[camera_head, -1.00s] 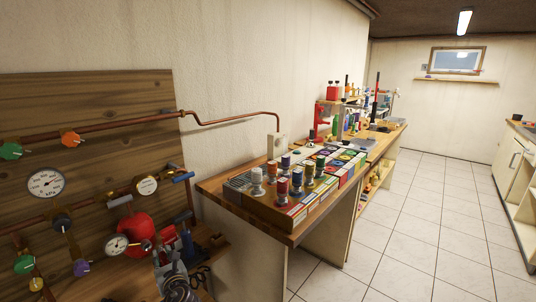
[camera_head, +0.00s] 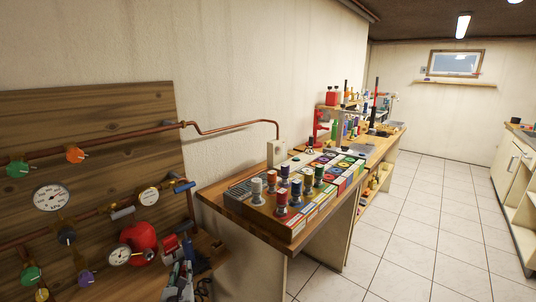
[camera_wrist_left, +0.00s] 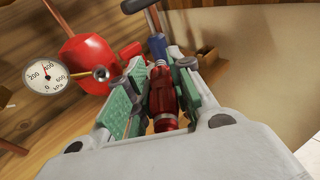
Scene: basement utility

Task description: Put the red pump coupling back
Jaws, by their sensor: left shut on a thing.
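The red pump coupling (camera_wrist_left: 163,100) is a ribbed red cylinder in the left wrist view, between the green-padded fingers. My left gripper (camera_wrist_left: 152,98) is shut on it. In the head view this gripper (camera_head: 180,278) is at the bottom, in front of the lower right of the wooden board. A rounded red pump-like body (camera_wrist_left: 85,62) is left of the fingers and apart from the coupling. It also shows on the board in the head view (camera_head: 141,235). The coupling's seat cannot be made out. My right gripper is not in view.
The wooden board (camera_head: 80,125) carries copper pipes, gauges (camera_head: 51,197) and coloured valve knobs. A blue part (camera_wrist_left: 157,46) is just beyond the coupling. To the right, a workbench (camera_head: 228,206) holds several coloured fittings. Tiled floor (camera_head: 420,210) is clear further right.

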